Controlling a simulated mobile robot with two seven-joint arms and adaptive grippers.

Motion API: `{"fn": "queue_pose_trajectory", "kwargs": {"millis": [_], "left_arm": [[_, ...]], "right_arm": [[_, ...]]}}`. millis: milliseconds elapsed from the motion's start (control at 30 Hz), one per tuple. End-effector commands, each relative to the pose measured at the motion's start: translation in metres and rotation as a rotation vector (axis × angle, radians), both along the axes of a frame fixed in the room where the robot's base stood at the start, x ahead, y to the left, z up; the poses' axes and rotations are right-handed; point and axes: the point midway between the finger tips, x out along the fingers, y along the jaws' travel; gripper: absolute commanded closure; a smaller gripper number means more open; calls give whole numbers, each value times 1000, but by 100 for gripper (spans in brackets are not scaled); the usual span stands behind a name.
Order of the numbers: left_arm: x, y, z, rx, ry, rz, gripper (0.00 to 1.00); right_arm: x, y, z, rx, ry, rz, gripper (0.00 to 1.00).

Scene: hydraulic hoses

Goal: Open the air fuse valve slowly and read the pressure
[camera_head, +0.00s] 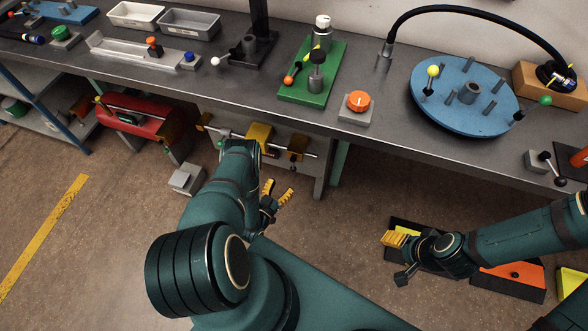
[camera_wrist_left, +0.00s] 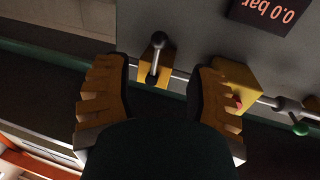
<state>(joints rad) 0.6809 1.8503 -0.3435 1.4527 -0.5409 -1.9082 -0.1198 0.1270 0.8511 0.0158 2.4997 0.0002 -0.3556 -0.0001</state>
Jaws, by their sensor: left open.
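In the left wrist view a yellow valve block (camera_wrist_left: 155,73) sits on a grey panel, with a lever (camera_wrist_left: 158,42) ending in a dark ball. A dark display (camera_wrist_left: 265,14) reads 0.0 bar, upside down in this view. A larger yellow block (camera_wrist_left: 236,84) is on the same pipe, to the right. My left gripper (camera_wrist_left: 157,80) is open and empty, its fingers on either side of the lever in the picture; contact is not visible. In the head view my left gripper (camera_head: 278,193) is below the bench front. My right gripper (camera_head: 394,240) is over the floor, its finger gap unclear.
A green ball-ended lever (camera_wrist_left: 299,127) is at the right in the wrist view. In the head view the bench (camera_head: 230,82) carries a green plate (camera_head: 325,90), an orange knob (camera_head: 358,102) and a blue disc (camera_head: 450,118). Dark bins (camera_head: 512,291) stand near my right arm.

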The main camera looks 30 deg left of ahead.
Motion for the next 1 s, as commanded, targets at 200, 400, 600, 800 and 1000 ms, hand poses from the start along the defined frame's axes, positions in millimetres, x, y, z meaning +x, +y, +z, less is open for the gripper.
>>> {"fn": "queue_pose_trajectory", "kwargs": {"millis": [200, 400, 600, 800, 1000], "left_arm": [[45, 2, -1, 1, -3, -1, 43], [75, 3, -1, 1, -1, 0, 43], [91, 4, 0, 0, 0, 0, 43], [93, 4, 0, -1, 2, 0, 43], [93, 4, 0, -1, 2, 0, 65]], "right_arm": [[2, 0, -10, -1, -5, -2, 40], [3, -1, -17, -2, -8, -2, 40], [4, -1, -19, -2, -9, -3, 40], [4, -1, -19, -2, -9, -3, 40], [4, -1, -19, -2, -9, -3, 40]]}}
